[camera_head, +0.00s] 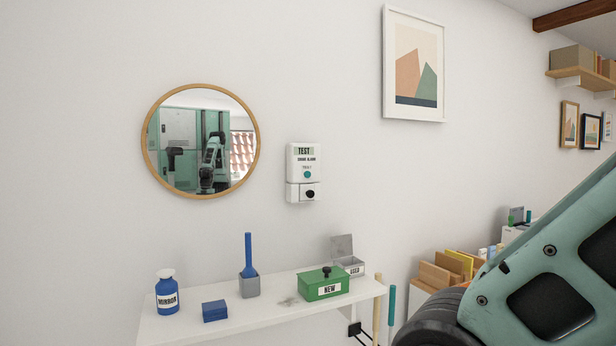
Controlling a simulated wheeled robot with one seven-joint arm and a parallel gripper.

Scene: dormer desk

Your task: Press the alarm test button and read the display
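A white alarm box (304,163) hangs on the wall, right of the round mirror. Below are a small line that seems to read "SMOKE ALARM", small print above a round teal button (307,174), and a lower white part with a black round piece (310,194). Nothing touches the button. My gripper is not directly in view; only a teal link of my arm fills the lower right, well apart from the alarm. The mirror shows a small reflection of a teal robot, too small to read its gripper.
Below the alarm a white shelf (180,333) holds a blue "MIRROR" bottle (167,292), a blue block (215,311), a grey holder (249,286) with a blue-handled tool, a green "NEW" box (323,284) and an open "USED" box (351,266). The round mirror (256,141) hangs left. Wall around the alarm is clear.

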